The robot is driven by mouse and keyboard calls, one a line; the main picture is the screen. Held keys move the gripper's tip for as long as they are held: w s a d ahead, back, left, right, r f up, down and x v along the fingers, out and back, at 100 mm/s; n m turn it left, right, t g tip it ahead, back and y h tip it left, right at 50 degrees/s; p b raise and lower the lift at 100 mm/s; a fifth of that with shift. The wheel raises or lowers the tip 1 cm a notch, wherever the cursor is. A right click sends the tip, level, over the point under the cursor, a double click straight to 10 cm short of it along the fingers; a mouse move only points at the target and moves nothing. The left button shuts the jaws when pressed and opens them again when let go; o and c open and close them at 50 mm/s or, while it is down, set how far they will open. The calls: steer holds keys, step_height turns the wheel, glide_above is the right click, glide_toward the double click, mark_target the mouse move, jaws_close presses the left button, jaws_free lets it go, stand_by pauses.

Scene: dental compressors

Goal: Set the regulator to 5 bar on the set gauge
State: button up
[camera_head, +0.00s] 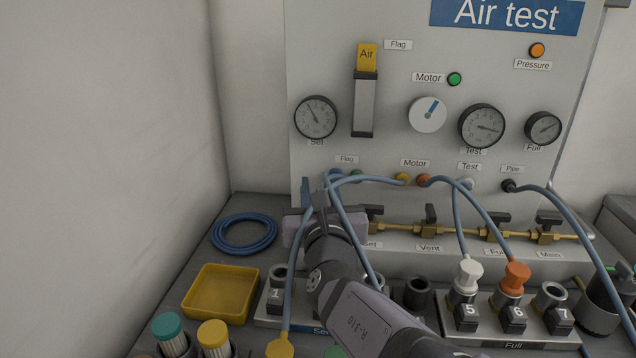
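The set gauge (316,117) is a round white dial with a black rim at the left of the grey panel, labelled Set. Its needle points up and slightly left; its numbers are too small to read. My gripper (305,212) is low in front of the panel's left part, below the set gauge. Its fingers are seen from behind, so I cannot tell whether they are open or shut. A small blue part (305,188) shows just above it. I cannot tell whether this is the regulator or whether the gripper touches it. No regulator knob is clearly visible; my arm hides part of this area.
Blue hoses cross the panel front near my arm. A brass pipe (460,229) with black-handled valves runs along the panel's bottom. A yellow tray (221,293) and a coiled blue hose (244,233) lie left. Numbered sockets with white (468,272) and orange (516,275) plugs stand right.

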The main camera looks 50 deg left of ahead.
steer(key=shift+w+a, duration=0.3)
steer(key=shift+a, duration=0.15)
jaws_close()
steer(key=shift+r+m+t+p, duration=0.1)
steer(key=shift+m+t+p, duration=0.25)
steer(key=shift+p, duration=0.4)
steer(key=shift+d+r+m+t+h+p, duration=0.1)
steer(key=shift+m+t+h+p, duration=0.25)
steer(key=shift+t+h+p, duration=0.4)
steer(key=m+t+h+p, duration=0.1)
steer(key=p, duration=0.1)
steer(key=m+t+h+p, duration=0.2)
steer(key=p, duration=0.1)
steer(key=shift+w+d+h+p, duration=0.25)
steer(key=shift+w+d+p, duration=0.1)
steer(key=shift+w, duration=0.05)
steer(key=m+t+h+p, duration=0.1)
steer(key=h+p, duration=0.1)
steer(key=d+m+h+p, duration=0.1)
steer(key=m+h+p, duration=0.1)
steer(key=m+t+h+p, duration=0.1)
steer(key=h+p, duration=0.1)
steer(key=shift+w+d+f+m+t, duration=0.2)
steer(key=shift+w+d+m+t, duration=0.05)
steer(key=shift+w+m+t, duration=0.1)
steer(key=shift+d+m+h+p, duration=0.15)
steer(key=shift+m+h+p, duration=0.1)
steer(key=shift+h+p, duration=0.35)
